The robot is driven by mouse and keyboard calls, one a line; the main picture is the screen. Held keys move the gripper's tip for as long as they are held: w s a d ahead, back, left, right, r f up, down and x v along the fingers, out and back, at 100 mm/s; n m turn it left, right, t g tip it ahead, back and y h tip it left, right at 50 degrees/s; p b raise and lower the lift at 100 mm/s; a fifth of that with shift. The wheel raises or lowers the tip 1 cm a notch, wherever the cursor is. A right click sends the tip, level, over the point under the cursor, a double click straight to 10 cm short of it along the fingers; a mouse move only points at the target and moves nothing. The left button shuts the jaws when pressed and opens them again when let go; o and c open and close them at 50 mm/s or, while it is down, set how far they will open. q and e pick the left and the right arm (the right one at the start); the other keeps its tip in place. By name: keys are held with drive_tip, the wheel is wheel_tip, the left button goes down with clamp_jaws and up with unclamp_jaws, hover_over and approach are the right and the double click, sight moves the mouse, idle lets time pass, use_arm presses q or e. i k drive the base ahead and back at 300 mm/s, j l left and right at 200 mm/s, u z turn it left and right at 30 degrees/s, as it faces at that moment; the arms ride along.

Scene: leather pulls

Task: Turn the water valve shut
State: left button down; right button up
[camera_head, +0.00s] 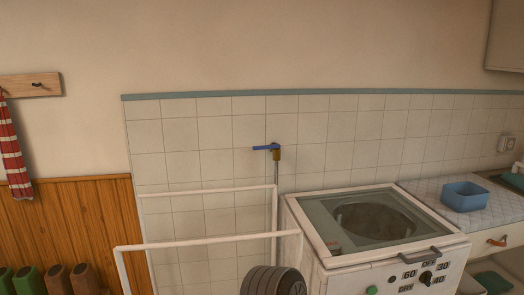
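The water valve (276,152) is on the tiled wall, left of the washing machine, with a brass-coloured body on top of a thin vertical pipe (275,205). Its blue lever handle (264,148) points left, roughly level, across the line of the pipe. Nothing touches the handle. Neither of my grippers is in view.
White rails (210,241) stand in front of the wall below the valve. A dark ribbed round object (275,281) is at the bottom edge. The washing machine (312,222) stands to the right, beside a counter with a blue tub (465,196). Boots (57,280) stand lower left.

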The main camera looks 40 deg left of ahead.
sight(259, 147)
drive_tip(key=i+l+u, duration=0.2)
drive_tip(key=i, duration=0.25)
drive_tip(key=i+l+u, duration=0.2)
drive_tip(key=i, duration=0.25)
